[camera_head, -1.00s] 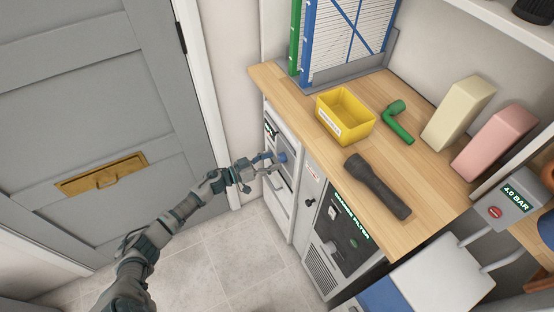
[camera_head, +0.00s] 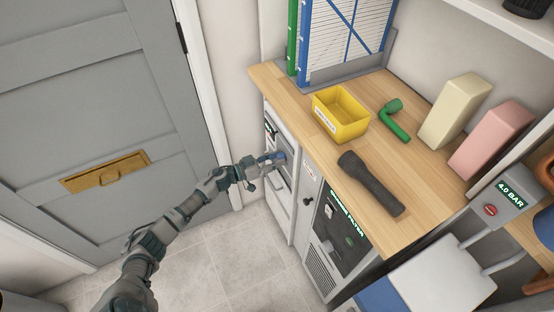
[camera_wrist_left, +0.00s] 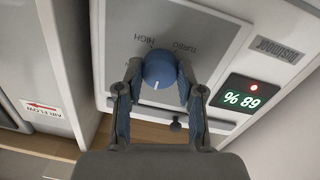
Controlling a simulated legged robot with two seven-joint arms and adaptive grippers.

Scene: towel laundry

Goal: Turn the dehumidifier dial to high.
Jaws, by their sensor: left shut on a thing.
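The dehumidifier (camera_head: 281,188) is a pale unit under the wooden counter, with a grey control panel. Its round blue dial (camera_wrist_left: 158,68) shows in the left wrist view, and a bit of it shows in the head view (camera_head: 281,156). The panel appears upside down in the wrist view, with the labels HIGH and TURBO above the dial. The dial's white mark points down in that picture, away from those labels. My left gripper (camera_wrist_left: 158,82) is shut on the dial, one finger on each side. My right gripper is not in view.
A lit humidity display (camera_wrist_left: 243,98) sits beside the dial panel. The counter (camera_head: 290,105) above holds a yellow bin (camera_head: 341,114), a green elbow pipe (camera_head: 394,121) and a dark flashlight (camera_head: 370,184).

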